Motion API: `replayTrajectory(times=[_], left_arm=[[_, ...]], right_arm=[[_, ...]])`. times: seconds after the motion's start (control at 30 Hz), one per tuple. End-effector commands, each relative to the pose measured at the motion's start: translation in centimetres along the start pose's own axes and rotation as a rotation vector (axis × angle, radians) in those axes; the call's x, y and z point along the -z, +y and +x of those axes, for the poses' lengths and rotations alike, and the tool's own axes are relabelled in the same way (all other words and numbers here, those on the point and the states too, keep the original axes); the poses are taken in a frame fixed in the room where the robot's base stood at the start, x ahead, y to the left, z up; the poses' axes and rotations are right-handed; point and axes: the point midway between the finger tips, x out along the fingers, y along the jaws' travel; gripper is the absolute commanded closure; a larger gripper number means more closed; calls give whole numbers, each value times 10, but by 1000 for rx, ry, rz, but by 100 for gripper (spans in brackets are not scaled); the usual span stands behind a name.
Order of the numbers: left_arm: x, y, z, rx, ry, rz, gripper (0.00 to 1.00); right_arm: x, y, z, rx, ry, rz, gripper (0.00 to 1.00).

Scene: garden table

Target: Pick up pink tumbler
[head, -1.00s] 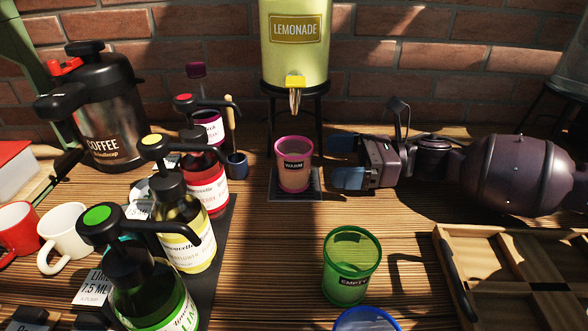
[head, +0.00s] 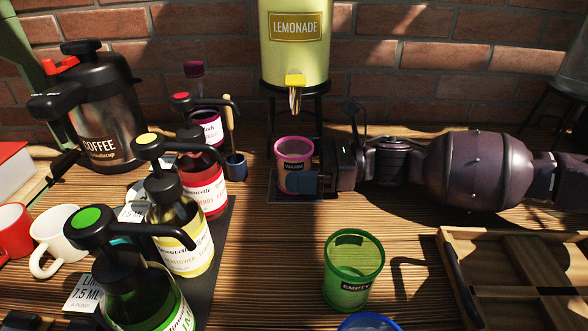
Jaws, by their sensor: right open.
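The pink tumbler (head: 291,153), with a label reading "WARM", stands upright on a small dark mat (head: 288,199) below the spout of the lemonade dispenser. My right gripper (head: 308,180) comes in from the right and is at the tumbler's right side, its jaws open. One blue-tipped finger overlaps the tumbler's lower right front; the far finger is mostly hidden behind it. I cannot tell whether the fingers touch the tumbler. My left gripper is not in view.
The lemonade dispenser (head: 294,50) stands behind the tumbler. Several pump bottles, such as the red one (head: 203,185), line the left. A green tumbler (head: 353,270) stands in front, beside a wooden tray (head: 450,262). The table between bottles and green tumbler is clear.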

Motion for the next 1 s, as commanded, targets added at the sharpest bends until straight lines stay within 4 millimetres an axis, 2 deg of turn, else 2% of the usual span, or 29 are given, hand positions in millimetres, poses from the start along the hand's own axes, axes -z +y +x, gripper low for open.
replayTrajectory(times=[0.07, 0.47, 0.77, 1.0], left_arm=[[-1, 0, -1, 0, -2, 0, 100], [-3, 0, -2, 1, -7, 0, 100], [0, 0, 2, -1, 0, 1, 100], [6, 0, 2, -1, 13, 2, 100]], right_arm=[[0, 0, 0, 0, 0, 0, 3], [0, 0, 0, 0, -1, -1, 65], [-1, 0, -1, 1, 0, -1, 66], [-10, 0, 0, 1, -1, -5, 66]])
